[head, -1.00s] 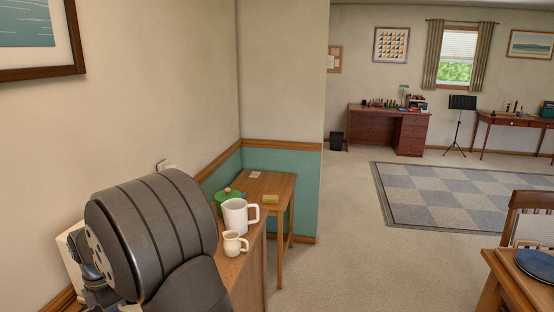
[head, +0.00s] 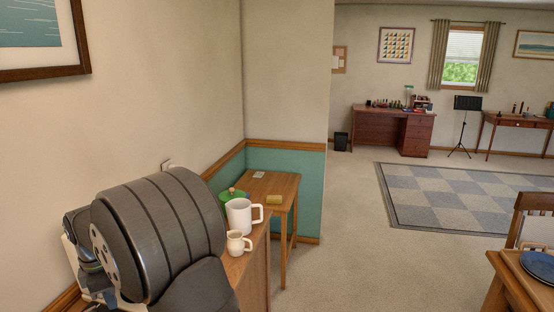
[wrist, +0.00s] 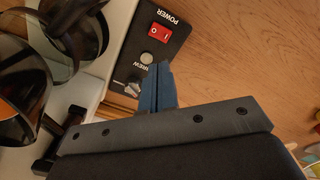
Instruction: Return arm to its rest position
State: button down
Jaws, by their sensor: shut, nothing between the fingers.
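My gripper (wrist: 161,72) shows in the wrist view, with its two blue fingers together and nothing between them. Its tips are beside the black control panel (wrist: 178,48) of a coffee machine, close to a grey knob under the word BREW. I cannot tell whether they touch it. The panel also has a red power switch (wrist: 159,35). In the head view my dark grey arm links fill the lower left, and the gripper is hidden there.
Glass carafes (wrist: 78,30) stand left of the fingers. A white jug (head: 239,217), a cream pitcher (head: 236,243) and a green pot (head: 232,197) stand right of my arm. A small wooden table (head: 276,187) is behind.

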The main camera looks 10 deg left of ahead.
jog(key=m, duration=0.2)
jog(key=a+m, duration=0.1)
jog(key=m, duration=0.1)
jog(key=a+f+m, duration=0.1)
jog(key=m, duration=0.1)
jog(key=shift+w+a, duration=0.1)
jog(key=shift+w, duration=0.05)
